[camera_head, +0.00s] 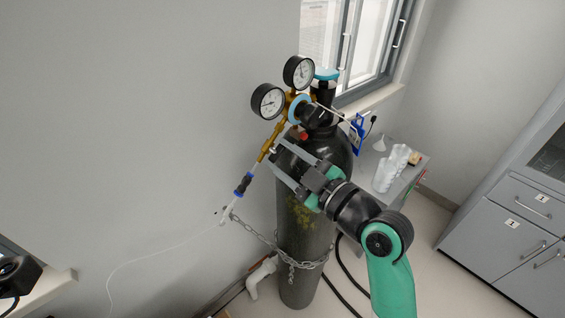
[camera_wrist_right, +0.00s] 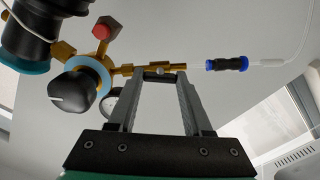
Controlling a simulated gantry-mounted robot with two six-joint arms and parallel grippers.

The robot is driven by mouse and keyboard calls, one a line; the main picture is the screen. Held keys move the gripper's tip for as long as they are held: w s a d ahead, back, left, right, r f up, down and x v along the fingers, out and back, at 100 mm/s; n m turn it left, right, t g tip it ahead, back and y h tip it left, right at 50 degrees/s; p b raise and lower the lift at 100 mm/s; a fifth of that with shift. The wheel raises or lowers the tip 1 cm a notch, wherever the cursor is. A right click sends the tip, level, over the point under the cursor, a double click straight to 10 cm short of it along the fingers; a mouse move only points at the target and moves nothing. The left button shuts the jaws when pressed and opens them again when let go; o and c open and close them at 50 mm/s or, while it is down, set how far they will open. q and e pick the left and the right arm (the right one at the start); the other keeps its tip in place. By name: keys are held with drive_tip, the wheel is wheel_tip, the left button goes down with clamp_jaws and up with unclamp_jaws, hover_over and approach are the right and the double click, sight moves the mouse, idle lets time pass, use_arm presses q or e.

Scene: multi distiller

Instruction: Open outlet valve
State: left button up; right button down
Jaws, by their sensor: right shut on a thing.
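A brass regulator (camera_head: 284,122) with two round gauges and a blue-ringed black knob (camera_head: 311,115) is mounted on a dark gas cylinder (camera_head: 303,240).
A chain (camera_head: 291,263) ties the cylinder near the wall. A blue-ended connector (camera_head: 243,184) and thin tube lead down from the outlet. A side table (camera_head: 405,182) with white cups stands behind right; grey cabinets (camera_head: 500,230) are farther right. The left wall area is clear.

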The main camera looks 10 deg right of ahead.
drive_tip(key=shift+n, duration=0.9)
drive_tip(key=shift+c, duration=1.6)
unclamp_jaws()
